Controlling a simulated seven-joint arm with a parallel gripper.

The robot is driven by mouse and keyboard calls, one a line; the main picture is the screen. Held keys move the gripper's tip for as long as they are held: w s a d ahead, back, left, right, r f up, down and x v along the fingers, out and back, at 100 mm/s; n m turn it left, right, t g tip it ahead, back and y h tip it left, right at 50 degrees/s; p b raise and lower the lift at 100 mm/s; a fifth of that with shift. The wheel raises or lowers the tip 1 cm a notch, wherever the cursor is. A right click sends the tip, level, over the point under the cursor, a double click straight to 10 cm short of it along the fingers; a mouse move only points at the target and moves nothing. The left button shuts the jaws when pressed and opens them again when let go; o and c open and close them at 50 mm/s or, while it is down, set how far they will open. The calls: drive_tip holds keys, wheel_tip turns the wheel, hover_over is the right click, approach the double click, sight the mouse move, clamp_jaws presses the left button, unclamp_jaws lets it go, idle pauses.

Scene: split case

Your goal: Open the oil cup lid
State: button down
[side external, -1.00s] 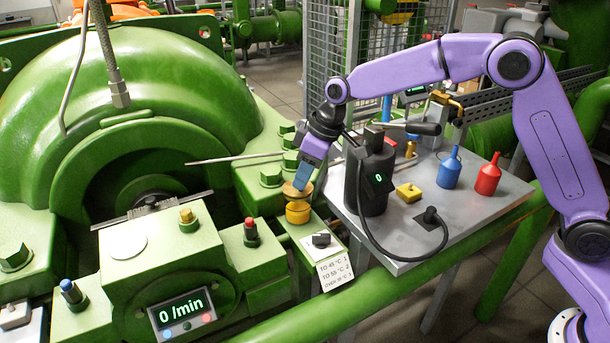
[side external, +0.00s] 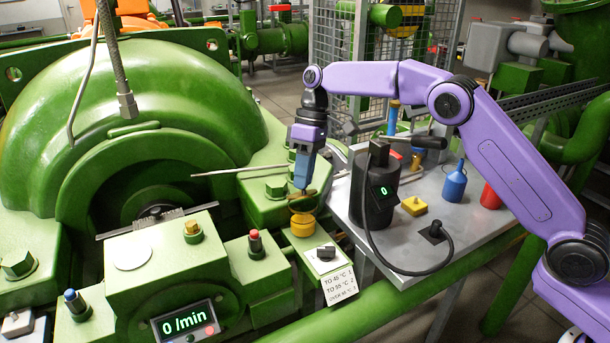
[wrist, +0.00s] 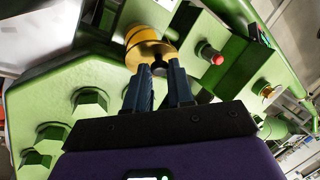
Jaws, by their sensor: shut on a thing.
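The oil cup (side external: 303,225) is a small yellow cylinder on the green housing, left of the grey table. Its brass-brown lid (side external: 303,204) is above the cup and looks slightly tilted; I cannot tell whether it is fully clear of the rim. My gripper (side external: 303,188) points down from above, with its blue fingers shut on the lid. In the wrist view, the dark fingertips (wrist: 159,70) meet the edge of the round gold lid (wrist: 148,52). The yellow cup (wrist: 140,33) shows behind it, and the fingers hide part of the lid's edge.
A black cylindrical device (side external: 374,200) with a cable stands close right of my gripper. A thin rod (side external: 235,171) runs just left of it. Green bolts (side external: 277,188) and a red-topped button (side external: 254,241) are nearby. A blue oil can (side external: 454,183) stands farther right.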

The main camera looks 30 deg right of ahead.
drive_tip(key=c, duration=1)
unclamp_jaws()
drive_tip(key=shift+v, duration=3.75)
